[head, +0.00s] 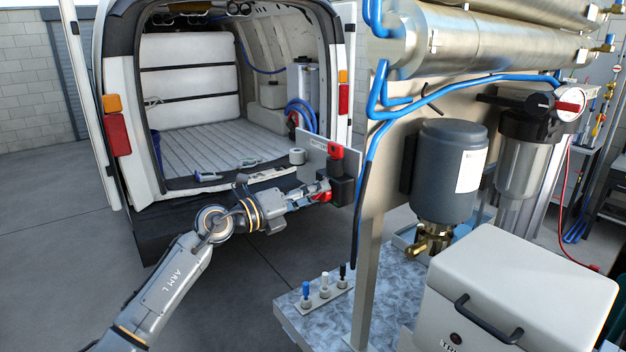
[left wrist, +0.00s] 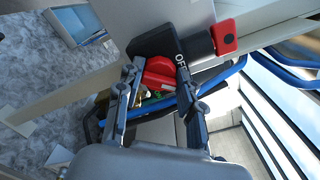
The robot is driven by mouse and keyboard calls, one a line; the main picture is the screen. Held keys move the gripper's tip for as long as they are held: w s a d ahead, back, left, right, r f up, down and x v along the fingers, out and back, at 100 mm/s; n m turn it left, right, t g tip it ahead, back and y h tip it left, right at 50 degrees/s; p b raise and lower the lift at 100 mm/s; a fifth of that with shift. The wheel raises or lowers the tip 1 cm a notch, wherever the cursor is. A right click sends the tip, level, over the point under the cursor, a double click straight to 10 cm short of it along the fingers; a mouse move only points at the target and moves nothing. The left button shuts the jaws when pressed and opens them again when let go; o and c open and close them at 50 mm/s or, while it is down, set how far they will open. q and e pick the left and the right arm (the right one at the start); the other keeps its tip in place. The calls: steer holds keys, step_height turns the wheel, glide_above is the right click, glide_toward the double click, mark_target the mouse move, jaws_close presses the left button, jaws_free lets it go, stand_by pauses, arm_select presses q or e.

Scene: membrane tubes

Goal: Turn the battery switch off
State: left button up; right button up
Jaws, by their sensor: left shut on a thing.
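The battery switch is a black box (head: 343,190) on a light plate (head: 313,158) beside the metal frame. Its red handle (head: 323,195) sticks out at the lower left of the box. In the left wrist view the black body (left wrist: 150,45) carries the word OFF, and the red handle (left wrist: 158,72) lies between my fingers. My left gripper (head: 318,190) is shut on the red handle, with one finger on each side of it. The wrist view shows the handle's near part; its root is partly hidden. My right gripper is not in view.
A red-ended black terminal (head: 335,151) stands just above the switch. Blue hoses (head: 367,150) run down the frame post close to its right. A grey pump (head: 451,165) and a white case (head: 515,290) stand further right. An open van (head: 205,150) is behind; the floor left is clear.

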arm_select(q)
steer(key=shift+a+f+n+p, duration=0.1)
steer(key=shift+n+p, duration=0.35)
steer(key=shift+n, duration=1.5)
steer(key=shift+f+n+p, duration=0.1)
steer(key=shift+n+p, duration=0.35)
steer(key=shift+n, duration=1.5)
steer(key=o, duration=1.2)
steer(key=shift+w, duration=0.1)
steer(key=v, duration=1.2)
